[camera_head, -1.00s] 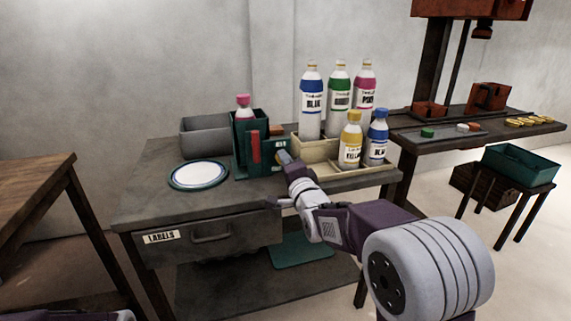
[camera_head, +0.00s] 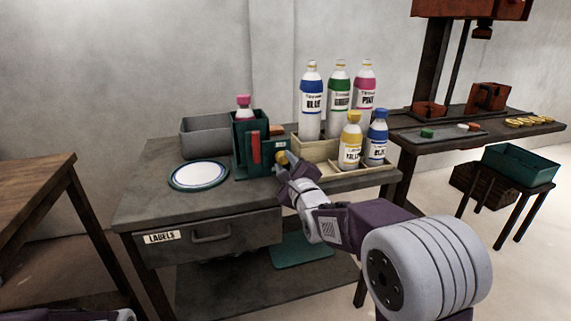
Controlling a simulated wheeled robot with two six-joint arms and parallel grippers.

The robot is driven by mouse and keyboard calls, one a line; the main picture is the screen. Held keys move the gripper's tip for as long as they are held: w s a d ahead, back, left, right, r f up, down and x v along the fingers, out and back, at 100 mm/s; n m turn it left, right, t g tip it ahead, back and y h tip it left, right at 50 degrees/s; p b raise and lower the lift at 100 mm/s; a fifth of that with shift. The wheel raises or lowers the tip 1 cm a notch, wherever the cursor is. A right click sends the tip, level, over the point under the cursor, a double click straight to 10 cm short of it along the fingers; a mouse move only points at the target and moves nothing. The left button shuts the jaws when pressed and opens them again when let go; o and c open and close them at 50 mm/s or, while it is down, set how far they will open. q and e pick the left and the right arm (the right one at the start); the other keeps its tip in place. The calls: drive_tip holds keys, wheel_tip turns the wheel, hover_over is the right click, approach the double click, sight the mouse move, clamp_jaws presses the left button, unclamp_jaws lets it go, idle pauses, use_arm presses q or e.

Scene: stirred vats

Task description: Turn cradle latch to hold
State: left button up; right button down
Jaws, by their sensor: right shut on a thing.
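The dark green cradle (camera_head: 238,155) stands on the grey workbench and holds a pink-capped bottle (camera_head: 243,108). A red upright bar (camera_head: 255,149) is on its front. On its right side is a green panel with a small pale label (camera_head: 281,144) and a yellow latch knob (camera_head: 282,158). My right gripper (camera_head: 286,165) is at this knob and shut on it; its fingers hide part of the knob, and the latch's exact setting cannot be read. My left gripper is out of view.
A white plate (camera_head: 198,175) lies left of the cradle, with a grey bin (camera_head: 203,138) behind. A beige tray (camera_head: 325,171) to the right bears several bottles, close to my right gripper. A labelled drawer (camera_head: 208,236) is below. The bench's front left is clear.

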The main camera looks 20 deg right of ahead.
drive_tip(key=shift+f+m, duration=0.1)
drive_tip(key=shift+m, duration=0.7)
drive_tip(key=c, duration=1)
unclamp_jaws()
drive_tip(key=shift+c, duration=0.2)
drive_tip(key=shift+s, duration=0.1)
drive_tip(key=shift+s, duration=0.35)
drive_tip(key=s+p, duration=0.2)
drive_tip(key=s, duration=0.6)
drive_tip(key=shift+d+p, duration=0.15)
drive_tip(key=shift+p, duration=0.2)
